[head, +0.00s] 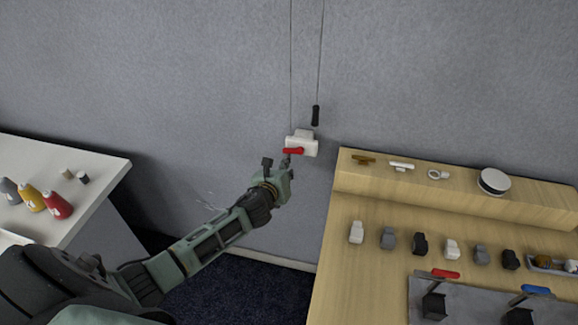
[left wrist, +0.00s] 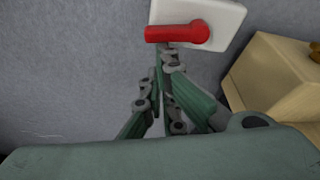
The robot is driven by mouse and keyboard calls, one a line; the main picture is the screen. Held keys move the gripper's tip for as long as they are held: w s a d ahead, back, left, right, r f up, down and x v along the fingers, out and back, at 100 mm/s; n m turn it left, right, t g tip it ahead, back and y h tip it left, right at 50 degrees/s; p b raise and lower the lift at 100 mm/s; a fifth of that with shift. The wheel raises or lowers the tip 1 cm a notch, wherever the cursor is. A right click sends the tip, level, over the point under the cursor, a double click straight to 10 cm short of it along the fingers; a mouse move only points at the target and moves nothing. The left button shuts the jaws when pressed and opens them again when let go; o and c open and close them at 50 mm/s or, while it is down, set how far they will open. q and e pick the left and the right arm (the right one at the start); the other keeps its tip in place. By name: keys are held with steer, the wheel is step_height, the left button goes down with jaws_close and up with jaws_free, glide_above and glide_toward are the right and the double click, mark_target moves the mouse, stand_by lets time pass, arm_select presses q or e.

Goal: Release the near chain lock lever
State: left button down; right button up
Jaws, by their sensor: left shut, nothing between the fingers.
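A white chain lock box (head: 303,140) hangs on the grey wall below two thin cords. Its red lever (head: 293,151) lies roughly level, its free end pointing left; it also shows in the left wrist view (left wrist: 175,34), with its round pivot at the right. My left gripper (head: 284,160) is just below the lever, and its closed fingers (left wrist: 167,50) point up at the lever's underside. The fingers hold nothing. I cannot tell whether the tips touch the lever. My right gripper is not in view.
A black cord pull (head: 315,115) hangs above the box. A wooden counter (head: 343,240) on the right carries several small blocks, a red handle (head: 445,273) and a blue handle (head: 537,290). A white table (head: 100,165) with bottles stands left.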

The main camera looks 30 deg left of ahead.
arm_select(q)
steer(key=shift+w+a+r+m+y+p, duration=0.1)
steer(key=shift+a+r+m+y+p, duration=0.3)
steer(key=shift+m, duration=0.2)
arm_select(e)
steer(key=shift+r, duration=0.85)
